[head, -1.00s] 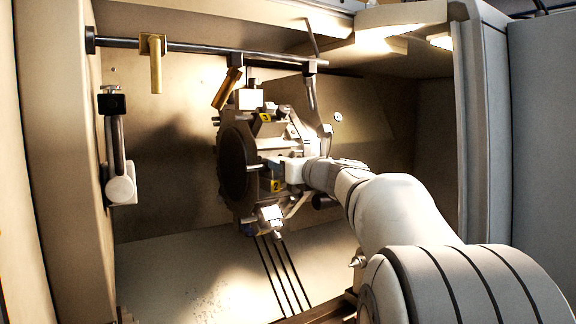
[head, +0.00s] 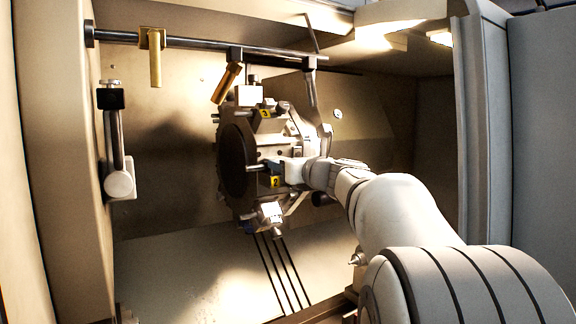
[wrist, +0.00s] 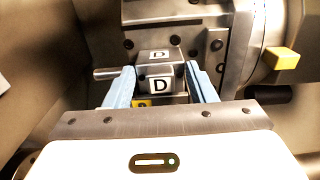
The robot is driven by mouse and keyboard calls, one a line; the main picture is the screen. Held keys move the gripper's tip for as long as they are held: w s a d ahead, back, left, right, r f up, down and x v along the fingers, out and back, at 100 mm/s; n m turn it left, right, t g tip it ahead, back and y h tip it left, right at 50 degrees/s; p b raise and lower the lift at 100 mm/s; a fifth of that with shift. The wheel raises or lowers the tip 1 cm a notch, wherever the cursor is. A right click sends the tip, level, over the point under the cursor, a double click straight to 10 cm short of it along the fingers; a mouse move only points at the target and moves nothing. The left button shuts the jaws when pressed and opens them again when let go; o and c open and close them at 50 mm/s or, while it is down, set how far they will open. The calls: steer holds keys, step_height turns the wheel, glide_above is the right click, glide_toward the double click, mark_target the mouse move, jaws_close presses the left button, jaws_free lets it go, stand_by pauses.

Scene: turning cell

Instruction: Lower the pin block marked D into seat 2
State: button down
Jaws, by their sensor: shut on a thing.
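The pin block marked D (wrist: 161,82) is a grey metal block with white D labels on its top and near face. It sits between the two pale blue fingers of my gripper (wrist: 160,84) in the wrist view, and the gripper is shut on it. In the head view my gripper (head: 276,166) is at the near face of the turret (head: 234,165), just above the yellow label 2 (head: 275,182). The label by the block in the wrist view (wrist: 141,103) is partly covered. The block's underside and seat 2 are hidden, so I cannot tell whether they touch.
A yellow label 3 (head: 265,114) marks a higher turret station. A tool holder (head: 268,216) juts out below label 2. A rail with brass nozzles (head: 155,65) crosses above. A yellow-tipped part (wrist: 282,58) stands right of the block. The cell's left side is fairly open.

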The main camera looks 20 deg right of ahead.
steer(key=shift+r, duration=0.2)
steer(key=c, duration=0.7)
jaws_free()
steer(key=shift+s, duration=0.15)
steer(key=shift+o, duration=0.9)
steer(key=shift+f, duration=0.3)
steer(key=shift+s+d, duration=0.1)
steer(key=shift+s, duration=0.05)
steer(key=s+d+b, duration=0.1)
steer(key=s, duration=0.6)
steer(key=shift+d+r+b, duration=0.15)
steer(key=shift+b, duration=0.15)
